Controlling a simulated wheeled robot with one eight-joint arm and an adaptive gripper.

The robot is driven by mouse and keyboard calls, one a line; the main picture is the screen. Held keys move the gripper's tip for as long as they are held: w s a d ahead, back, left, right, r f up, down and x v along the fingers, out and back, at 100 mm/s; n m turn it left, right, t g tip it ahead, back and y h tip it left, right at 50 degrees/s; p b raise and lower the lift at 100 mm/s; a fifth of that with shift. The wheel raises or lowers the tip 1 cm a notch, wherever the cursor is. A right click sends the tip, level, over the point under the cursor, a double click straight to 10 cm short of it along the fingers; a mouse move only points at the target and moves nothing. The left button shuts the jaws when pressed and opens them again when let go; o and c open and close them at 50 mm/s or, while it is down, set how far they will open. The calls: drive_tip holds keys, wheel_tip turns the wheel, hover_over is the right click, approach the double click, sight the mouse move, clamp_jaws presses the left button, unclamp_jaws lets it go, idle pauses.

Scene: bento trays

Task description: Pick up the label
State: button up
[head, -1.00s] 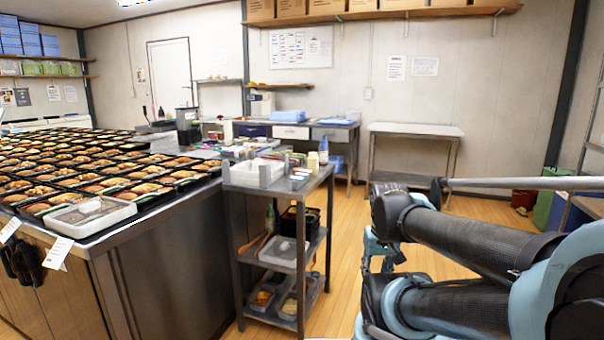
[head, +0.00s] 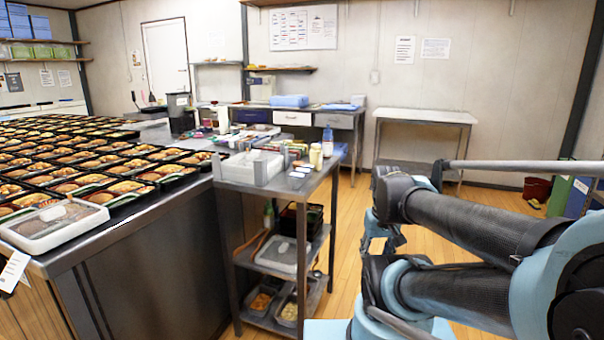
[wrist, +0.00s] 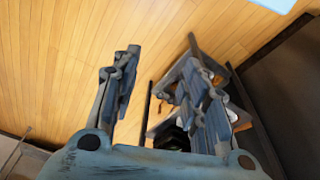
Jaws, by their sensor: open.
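A white label-like tag (head: 14,270) hangs at the front edge of the long counter, at the far left of the head view. Small white cards (head: 301,172) lie on the top of the metal cart; I cannot tell which piece is the task's label. My gripper (wrist: 162,62) is open and empty in the wrist view, with its fingers apart over the wooden floor. In the head view it is partly hidden behind my own arm links, to the right of the cart and away from the tag and cards.
The metal cart (head: 232,186) holds a white container (head: 250,168), bottles and lower trays. The steel counter (head: 120,235) carries many filled bento trays and a lidded clear tray (head: 55,226). An empty side table (head: 425,116) stands at the back wall. Wooden floor shows between cart and table.

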drive_tip(key=w+a+r+m, duration=0.2)
drive_tip(key=w+r+m, duration=0.35)
drive_tip(key=r, duration=0.55)
wheel_tip(320, 180, up, 22)
drive_tip(key=m+g, duration=0.2)
drive_tip(key=m, duration=1.5)
hover_over(302, 170)
wheel_tip(302, 170, down, 17)
drive_tip(key=shift+w+d+r, duration=0.1)
drive_tip(key=shift+w+r, duration=0.05)
drive_tip(key=shift+r, duration=0.05)
drive_tip(key=shift+c, duration=0.5)
drive_tip(key=shift+c, duration=1.2)
drive_tip(key=shift+c, duration=1.2)
